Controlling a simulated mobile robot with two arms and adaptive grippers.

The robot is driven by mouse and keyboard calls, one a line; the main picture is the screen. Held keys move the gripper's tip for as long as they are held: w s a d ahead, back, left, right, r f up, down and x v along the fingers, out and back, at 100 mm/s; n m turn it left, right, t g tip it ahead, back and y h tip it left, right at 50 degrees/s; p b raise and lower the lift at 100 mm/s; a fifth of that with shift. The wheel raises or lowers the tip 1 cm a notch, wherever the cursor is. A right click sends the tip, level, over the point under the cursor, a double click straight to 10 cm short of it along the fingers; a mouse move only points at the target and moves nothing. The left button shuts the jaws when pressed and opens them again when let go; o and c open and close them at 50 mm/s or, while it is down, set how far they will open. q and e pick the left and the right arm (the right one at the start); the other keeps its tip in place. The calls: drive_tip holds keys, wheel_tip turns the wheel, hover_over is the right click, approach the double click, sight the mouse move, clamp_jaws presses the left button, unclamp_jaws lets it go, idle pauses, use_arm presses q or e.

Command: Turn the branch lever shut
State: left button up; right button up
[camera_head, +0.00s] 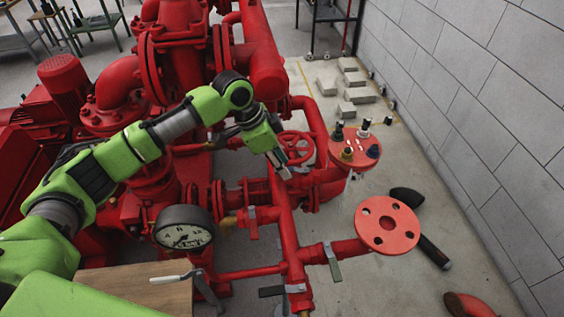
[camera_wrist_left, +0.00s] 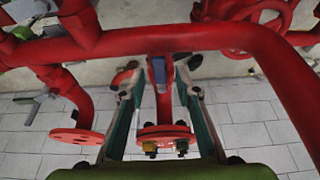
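My left gripper (camera_head: 284,172) hangs over the red pipework near the bolted flange. In the left wrist view its two fingers (camera_wrist_left: 160,92) stand apart with nothing held. Between them shows a red branch pipe with a narrow blue-grey lever (camera_wrist_left: 158,70). Whether the fingers touch this lever cannot be told; in the head view the gripper seems to hide it. Another grey-green lever (camera_head: 333,262) sits on the branch to the plain flange; it also shows at left in the wrist view (camera_wrist_left: 38,104). My right gripper is out of view.
A red flange with loose bolts (camera_head: 357,144) and a plain flange (camera_head: 388,232) end the branches. A gauge (camera_head: 184,228) and a handwheel (camera_head: 296,146) stand close to the arm.

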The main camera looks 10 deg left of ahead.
use_arm(q)
clamp_jaws()
drive_tip(key=shift+s+d+r+p, duration=0.1)
drive_tip(key=shift+s+r+p, duration=0.1)
drive_tip(key=shift+p, duration=0.5)
drive_tip(key=shift+s+d+f+n+t+y+p, duration=0.1)
drive_tip(key=shift+s+d+n+t+y+p, duration=0.4)
drive_tip(key=shift+n+p, duration=1.5)
drive_tip(key=shift+s+d+r+n+t+y+p, duration=0.1)
drive_tip(key=shift+s+d+n+t+y+p, duration=0.45)
drive_tip(key=shift+p, duration=2.35)
drive_tip(key=shift+s+d+f+n+t+y+p, duration=0.15)
drive_tip(key=shift+s+d+n+p, duration=0.4)
drive_tip(key=shift+n+p, duration=1.65)
drive_tip(key=shift+w+d+m, duration=0.1)
drive_tip(key=shift+d+m, duration=0.05)
drive_tip(key=shift+m, duration=0.1)
unclamp_jaws()
